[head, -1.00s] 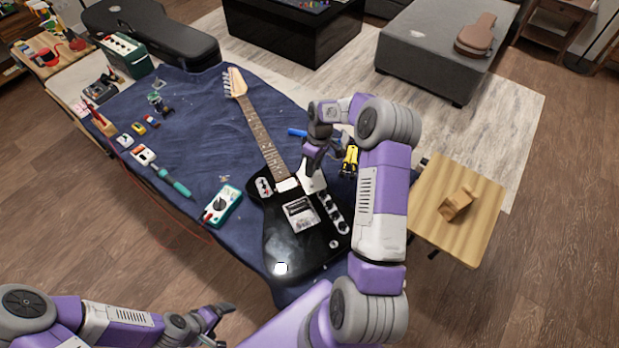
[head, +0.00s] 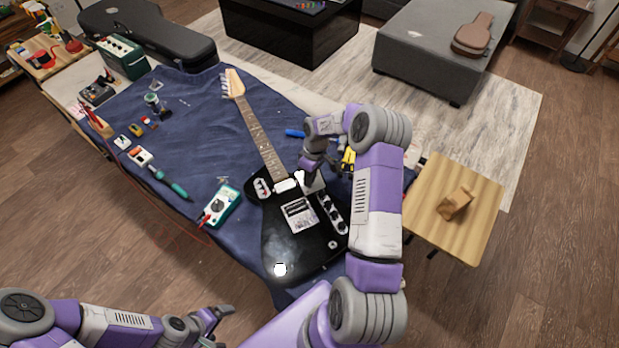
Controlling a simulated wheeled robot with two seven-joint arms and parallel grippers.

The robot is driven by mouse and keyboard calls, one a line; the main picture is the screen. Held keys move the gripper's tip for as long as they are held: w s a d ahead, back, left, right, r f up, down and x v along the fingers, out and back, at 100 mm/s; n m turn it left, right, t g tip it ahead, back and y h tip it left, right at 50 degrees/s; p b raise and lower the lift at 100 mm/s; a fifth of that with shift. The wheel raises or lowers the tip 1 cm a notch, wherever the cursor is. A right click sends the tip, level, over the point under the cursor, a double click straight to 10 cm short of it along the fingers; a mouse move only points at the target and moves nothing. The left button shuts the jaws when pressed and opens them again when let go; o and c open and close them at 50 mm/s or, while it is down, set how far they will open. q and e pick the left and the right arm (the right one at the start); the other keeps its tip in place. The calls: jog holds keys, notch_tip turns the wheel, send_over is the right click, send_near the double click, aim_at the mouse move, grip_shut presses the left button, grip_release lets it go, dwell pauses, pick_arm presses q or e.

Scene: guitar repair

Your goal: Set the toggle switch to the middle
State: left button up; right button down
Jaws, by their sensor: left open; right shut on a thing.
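The black electric guitar (head: 290,248) lies on the blue cloth with its neck pointing away. Its control plate (head: 331,212) carries dark knobs along the right side of the body. My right gripper (head: 306,178) is over the upper end of that plate, beside the neck joint, and is shut on the toggle switch there. The gripper hides the switch, so its lever position cannot be told. My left gripper (head: 224,314) is open and empty, low at the front, apart from the guitar.
A green multimeter (head: 221,205) lies left of the guitar. A soldering iron (head: 170,184) and small parts lie further left. A blue tool (head: 296,133) and a yellow-handled tool (head: 347,160) lie near my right arm. A wooden side table (head: 467,225) stands at right.

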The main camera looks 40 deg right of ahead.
aim_at(318, 191)
jog(key=t+b, duration=0.1)
jog(key=s+t+b, duration=0.1)
jog(key=t+b, duration=0.1)
jog(key=shift+s+a+f+t+h, duration=0.1)
jog(key=shift+s+t+h, duration=0.05)
jog(key=shift+t+h, duration=0.2)
jog(key=shift+t+b, duration=0.3)
jog(key=shift+t, duration=0.15)
jog(key=shift+n, duration=0.3)
jog(key=c, duration=1.2)
grip_release()
jog(key=shift+r, duration=0.2)
jog(key=a+p+v, duration=0.1)
jog(key=v, duration=0.6)
jog(key=shift+s+d+r+p, duration=0.15)
jog(key=shift+d+r+p, duration=0.1)
jog(key=shift+d+p, duration=0.15)
